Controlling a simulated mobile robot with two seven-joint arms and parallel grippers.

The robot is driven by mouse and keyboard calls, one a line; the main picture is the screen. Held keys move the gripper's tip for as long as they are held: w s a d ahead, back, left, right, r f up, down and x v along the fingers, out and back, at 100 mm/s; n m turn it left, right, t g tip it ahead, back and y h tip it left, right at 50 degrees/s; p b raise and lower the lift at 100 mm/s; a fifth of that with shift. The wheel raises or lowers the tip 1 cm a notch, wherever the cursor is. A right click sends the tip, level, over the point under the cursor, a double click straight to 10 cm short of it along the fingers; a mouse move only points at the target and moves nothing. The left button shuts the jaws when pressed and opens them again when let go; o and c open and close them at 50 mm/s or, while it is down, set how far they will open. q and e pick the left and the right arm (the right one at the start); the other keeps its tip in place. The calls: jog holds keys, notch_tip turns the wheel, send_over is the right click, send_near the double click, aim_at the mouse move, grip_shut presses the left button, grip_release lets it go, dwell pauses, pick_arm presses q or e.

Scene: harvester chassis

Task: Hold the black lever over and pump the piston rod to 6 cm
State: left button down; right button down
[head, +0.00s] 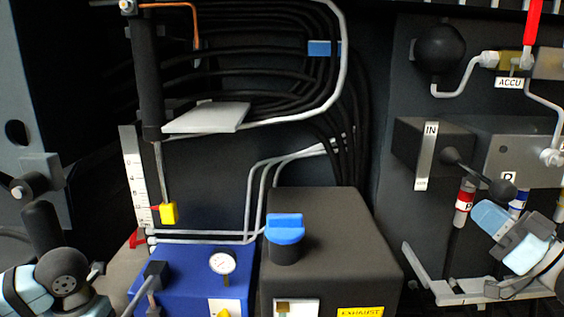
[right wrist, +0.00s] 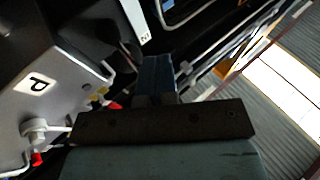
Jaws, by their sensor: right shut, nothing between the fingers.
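The black lever (head: 470,172) comes out of a dark valve block beside the "IN" plate and slants down right to a round knob (head: 502,190). My right gripper (head: 487,215) is shut and empty just below the knob; I cannot tell if they touch. In the right wrist view its closed fingers (right wrist: 157,75) point away from the camera. The thin piston rod (head: 160,172) hangs from the upright black cylinder (head: 147,75) and ends in a yellow block (head: 168,212). A red pointer at the block lies against the white scale (head: 135,180); its figures are too small to read surely. My left gripper is not seen.
A blue box (head: 190,275) with a gauge (head: 222,262) and a dark-headed handle stands below the rod. A dark box with a blue knob (head: 286,230) and "EXHAUST" label stands in the middle. Hoses run behind. A grey bracket (head: 430,285) lies below my right gripper.

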aim_at(497, 180)
jog(key=shift+r, duration=0.1)
jog(key=shift+r, duration=3)
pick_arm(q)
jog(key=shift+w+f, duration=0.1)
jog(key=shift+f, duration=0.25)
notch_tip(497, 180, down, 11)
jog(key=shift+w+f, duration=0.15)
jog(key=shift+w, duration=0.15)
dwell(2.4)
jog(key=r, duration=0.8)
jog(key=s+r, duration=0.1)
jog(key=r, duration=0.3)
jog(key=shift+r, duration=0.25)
